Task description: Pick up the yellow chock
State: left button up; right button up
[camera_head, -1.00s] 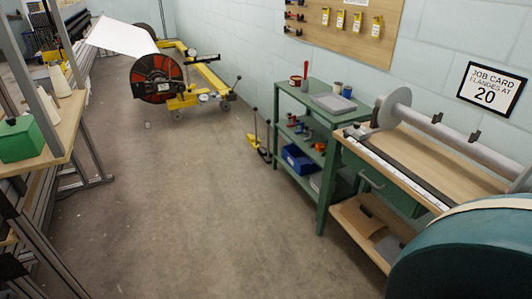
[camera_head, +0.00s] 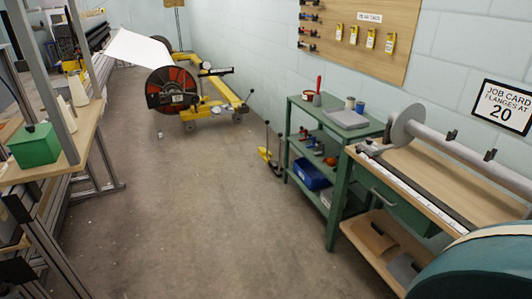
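A yellow chock (camera_head: 268,160) with thin dark upright handles stands on the floor in the head view. It is just left of the green shelf cart, toward the wall. It is small in the picture, and I cannot tell whether it is one piece or two side by side. Neither of my grippers is in view.
The green cart (camera_head: 336,190) holds tools and a blue bin (camera_head: 311,173). A wooden-topped bench (camera_head: 420,165) stands at right, with a teal rounded body (camera_head: 480,266) in front. A yellow wheeled carriage (camera_head: 215,110) with a red-and-black reel (camera_head: 172,92) stands behind. The middle floor (camera_head: 190,220) is clear.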

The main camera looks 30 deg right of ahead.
aim_at(265, 153)
jog(key=i+l+z, duration=0.15)
jog(key=i+z, duration=0.15)
jog(key=i, duration=0.4)
jog(key=i+z, duration=0.15)
jog(key=i, duration=1.5)
jog(key=i+z, duration=0.2)
jog(key=i, duration=0.3)
jog(key=i+j+z, duration=0.2)
jog(key=i, duration=0.3)
jog(key=i+j+z, duration=0.2)
jog(key=i, duration=0.3)
jog(key=i+j+z, duration=0.3)
jog(key=i+z, duration=0.2)
jog(key=i+j+z, duration=0.3)
jog(key=z, duration=0.2)
jog(key=j, duration=0.1)
